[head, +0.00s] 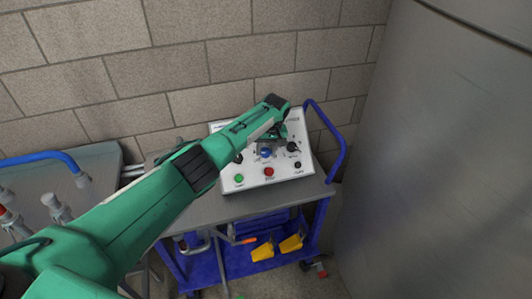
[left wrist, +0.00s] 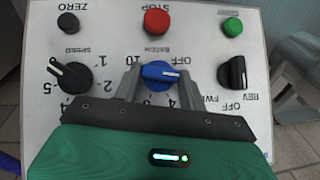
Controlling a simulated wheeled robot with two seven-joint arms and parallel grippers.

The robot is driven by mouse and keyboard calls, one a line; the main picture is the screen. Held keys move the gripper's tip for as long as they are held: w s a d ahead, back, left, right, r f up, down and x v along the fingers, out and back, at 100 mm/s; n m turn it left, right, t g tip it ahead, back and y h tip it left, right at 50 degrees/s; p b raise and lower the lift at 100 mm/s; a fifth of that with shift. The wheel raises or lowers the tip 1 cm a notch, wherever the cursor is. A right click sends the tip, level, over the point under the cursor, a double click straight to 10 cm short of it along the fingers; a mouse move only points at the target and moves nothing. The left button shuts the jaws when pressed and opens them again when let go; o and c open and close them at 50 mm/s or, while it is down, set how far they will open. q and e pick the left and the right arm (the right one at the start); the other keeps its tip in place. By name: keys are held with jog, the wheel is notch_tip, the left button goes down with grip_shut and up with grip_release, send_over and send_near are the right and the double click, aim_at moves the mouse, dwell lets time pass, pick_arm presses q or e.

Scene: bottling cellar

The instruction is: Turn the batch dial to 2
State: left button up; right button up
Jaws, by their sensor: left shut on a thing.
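The control panel (head: 243,166) is a pale sloped box on a grey-topped cart. Its blue batch dial (head: 266,153) sits in the middle and also shows in the left wrist view (left wrist: 157,73). My left gripper (left wrist: 158,78) reaches down over the panel, with one finger on each side of the blue dial, shut on it. The dial's white mark points to the right in the left wrist view, below the OFF label. The gripper hides part of the scale, so I cannot tell the exact number. My right gripper is not in view.
A black speed knob (left wrist: 70,76) and a black FWD/REV knob (left wrist: 232,73) flank the dial. Red (left wrist: 156,21), green (left wrist: 232,26) and black (left wrist: 68,22) buttons are close by. A brick wall stands behind, a large metal tank (head: 440,150) at right.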

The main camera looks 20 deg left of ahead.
pick_arm(q)
jog(key=shift+m+y, duration=0.3)
jog(key=shift+d+b, duration=0.1)
jog(key=shift+b, duration=0.2)
jog(key=o, duration=1)
jog(key=b+v, duration=0.2)
jog(key=v, duration=1.1)
jog(key=shift+w+d+r+b, duration=0.1)
jog(key=shift+w+r+b, duration=0.05)
jog(key=shift+r+b, duration=0.25)
